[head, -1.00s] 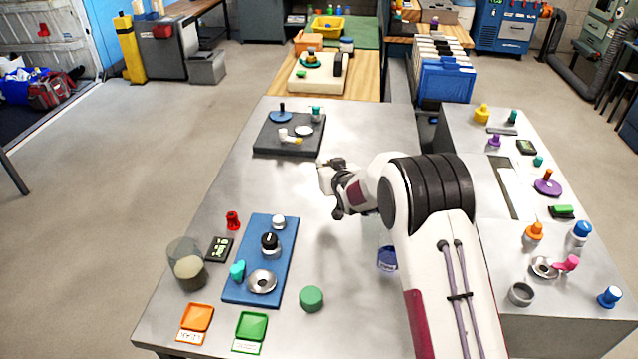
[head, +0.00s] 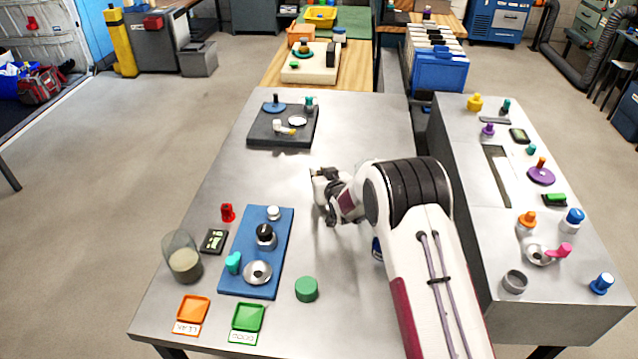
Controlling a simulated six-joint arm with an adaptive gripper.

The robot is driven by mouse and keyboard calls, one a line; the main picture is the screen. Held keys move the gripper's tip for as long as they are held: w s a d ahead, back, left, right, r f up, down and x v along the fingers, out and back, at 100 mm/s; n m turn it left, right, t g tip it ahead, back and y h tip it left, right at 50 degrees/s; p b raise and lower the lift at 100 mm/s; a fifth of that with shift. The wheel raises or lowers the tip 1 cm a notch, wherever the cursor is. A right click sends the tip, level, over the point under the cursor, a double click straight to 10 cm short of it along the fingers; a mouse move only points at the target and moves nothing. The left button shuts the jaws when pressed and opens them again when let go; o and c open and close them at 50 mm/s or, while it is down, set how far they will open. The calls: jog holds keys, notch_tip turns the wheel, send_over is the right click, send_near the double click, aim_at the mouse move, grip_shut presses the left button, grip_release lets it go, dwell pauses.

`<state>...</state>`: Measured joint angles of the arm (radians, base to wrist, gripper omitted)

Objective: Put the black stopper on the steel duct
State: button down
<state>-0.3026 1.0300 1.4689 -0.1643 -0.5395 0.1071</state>
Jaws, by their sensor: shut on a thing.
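A black-topped piece with a silver lower part (head: 265,235) stands upright on the blue board (head: 236,283); its black top looks like the black stopper. A low steel ring-shaped piece (head: 257,272) lies just in front of it. A grey steel ring (head: 514,281) stands on the right-hand bench; I cannot tell which piece is the steel duct. My gripper (head: 320,190) is over the middle of the table, right of and beyond the blue board. It is shut on a small pale object at its tips, mostly hidden by the fingers and too small to identify.
A teal piece (head: 233,263) and a white knob (head: 273,212) share the blue board. A green cylinder (head: 306,289), a glass beaker (head: 184,262), and orange (head: 193,309) and green (head: 248,317) trays stand near it. A dark board (head: 262,137) holds pieces farther back.

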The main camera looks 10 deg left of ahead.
dwell(0.3)
jog(key=shift+f, duration=1.9)
jog(key=shift+f, duration=0.1)
jog(key=c, duration=2)
grip_release()
jog(key=shift+o, duration=0.2)
jog(key=shift+v, duration=6.05)
